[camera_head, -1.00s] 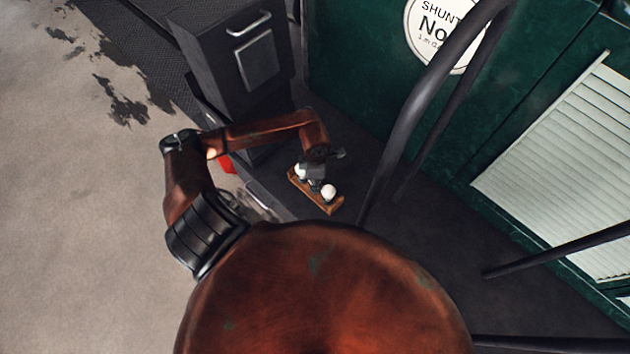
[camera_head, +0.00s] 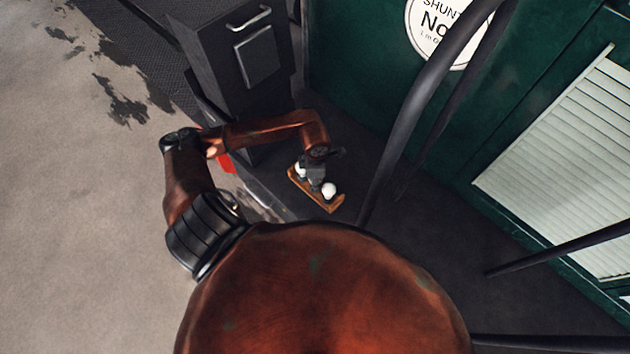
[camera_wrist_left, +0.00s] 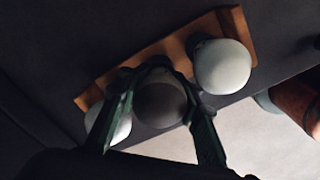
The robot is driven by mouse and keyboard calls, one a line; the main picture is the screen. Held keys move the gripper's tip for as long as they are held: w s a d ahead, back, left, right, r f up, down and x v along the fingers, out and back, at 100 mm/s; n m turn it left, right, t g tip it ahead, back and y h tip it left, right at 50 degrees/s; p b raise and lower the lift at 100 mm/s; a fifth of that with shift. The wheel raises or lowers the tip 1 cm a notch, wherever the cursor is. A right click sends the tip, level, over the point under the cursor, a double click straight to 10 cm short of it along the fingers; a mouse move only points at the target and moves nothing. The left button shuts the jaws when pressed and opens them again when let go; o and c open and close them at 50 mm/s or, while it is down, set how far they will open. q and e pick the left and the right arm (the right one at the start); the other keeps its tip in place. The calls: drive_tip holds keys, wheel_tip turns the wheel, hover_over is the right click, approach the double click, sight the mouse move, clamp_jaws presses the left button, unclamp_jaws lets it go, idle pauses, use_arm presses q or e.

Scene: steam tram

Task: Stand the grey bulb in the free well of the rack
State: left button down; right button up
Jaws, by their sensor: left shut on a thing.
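The wooden rack (camera_head: 331,206) lies on the dark floor, and its brown edge also shows in the left wrist view (camera_wrist_left: 150,58). A white bulb (camera_head: 329,190) stands at its near end, and another white bulb (camera_head: 299,170) at its far end. My left gripper (camera_head: 315,185) is over the middle of the rack. In the left wrist view its fingers (camera_wrist_left: 160,92) are shut on the grey bulb (camera_wrist_left: 160,104), between the two white bulbs. The bulb's base and the well under it are hidden, so I cannot tell whether it is seated. My right gripper is not in view.
A dark cabinet (camera_head: 238,85) with a metal handle stands behind my left arm. A red object (camera_head: 227,163) is partly hidden by the arm. A thick black rail (camera_head: 412,105) rises right of the rack, before a green wall (camera_head: 345,60).

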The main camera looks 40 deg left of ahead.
use_arm(q)
drive_tip(key=c, duration=1.8)
unclamp_jaws()
drive_tip(key=shift+s+f, duration=0.25)
drive_tip(key=shift+f, duration=0.25)
drive_tip(key=o, duration=0.4)
drive_tip(key=shift+w, duration=0.2)
drive_tip(key=shift+c, duration=0.2)
drive_tip(key=shift+o, duration=0.7)
drive_tip(key=shift+r, duration=0.15)
drive_tip(key=shift+o, duration=0.4)
drive_tip(key=o, duration=0.6)
drive_tip(key=shift+w+r, duration=0.1)
drive_tip(key=shift+r, duration=0.1)
drive_tip(key=shift+r+p, duration=1.65)
drive_tip(key=shift+r, duration=1.25)
